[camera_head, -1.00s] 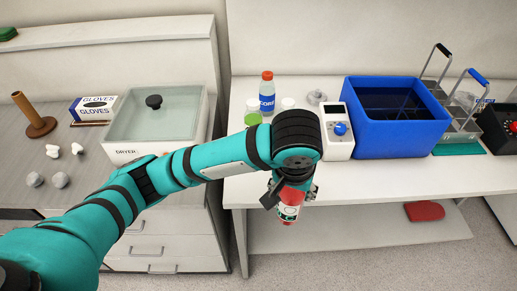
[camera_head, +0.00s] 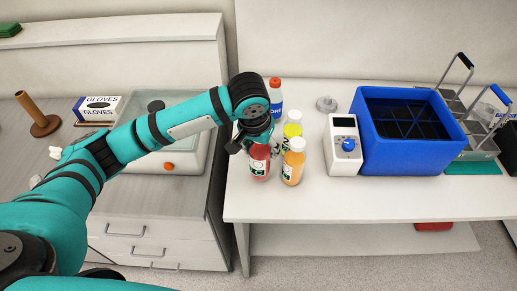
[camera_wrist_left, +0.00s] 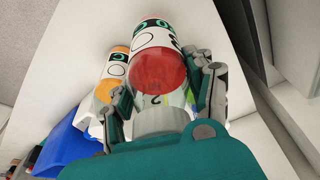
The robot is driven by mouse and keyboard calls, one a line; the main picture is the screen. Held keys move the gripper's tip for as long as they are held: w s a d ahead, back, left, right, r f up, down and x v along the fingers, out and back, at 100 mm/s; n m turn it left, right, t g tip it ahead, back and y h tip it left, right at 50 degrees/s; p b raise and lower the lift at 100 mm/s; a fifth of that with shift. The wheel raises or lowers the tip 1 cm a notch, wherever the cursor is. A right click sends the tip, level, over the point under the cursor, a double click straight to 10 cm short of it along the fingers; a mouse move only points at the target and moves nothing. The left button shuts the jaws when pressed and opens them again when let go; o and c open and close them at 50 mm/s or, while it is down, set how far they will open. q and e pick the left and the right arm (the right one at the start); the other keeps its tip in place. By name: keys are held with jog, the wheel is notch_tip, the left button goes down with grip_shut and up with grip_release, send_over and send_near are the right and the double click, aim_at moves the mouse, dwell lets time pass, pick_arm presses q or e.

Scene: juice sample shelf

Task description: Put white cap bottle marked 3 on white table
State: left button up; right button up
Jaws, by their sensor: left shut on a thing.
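My left gripper (camera_head: 257,138) is shut on a red juice bottle (camera_head: 259,165) with a black-and-white label, held upright over the left part of the white table (camera_head: 330,203). In the left wrist view the red bottle (camera_wrist_left: 160,68) sits between both fingers. Its number is not clearly readable. I cannot tell whether its base touches the table. An orange bottle with a white cap (camera_head: 293,167) stands just right of it. A yellow-green bottle (camera_head: 292,128) stands behind, partly hidden, and a blue-labelled bottle with an orange cap (camera_head: 276,94) is farther back. My right gripper is out of view.
A white device with a blue knob (camera_head: 343,147) and a blue bin (camera_head: 412,160) stand right of the bottles. The table's front strip is clear.

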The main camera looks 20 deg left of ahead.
pick_arm(q)
jog(key=shift+w+a, duration=0.3)
jog(key=shift+a, duration=0.2)
notch_tip(320, 180, down, 3)
jog(key=shift+f+p, duration=0.1)
jog(key=shift+p, duration=0.55)
jog(key=shift+f, duration=0.15)
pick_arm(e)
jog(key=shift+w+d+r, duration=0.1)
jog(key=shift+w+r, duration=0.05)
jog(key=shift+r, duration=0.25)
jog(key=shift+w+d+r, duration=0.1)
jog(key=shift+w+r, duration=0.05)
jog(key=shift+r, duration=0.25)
pick_arm(q)
jog(key=o, duration=1.3)
jog(key=shift+f, duration=0.1)
jog(key=shift+o, duration=1)
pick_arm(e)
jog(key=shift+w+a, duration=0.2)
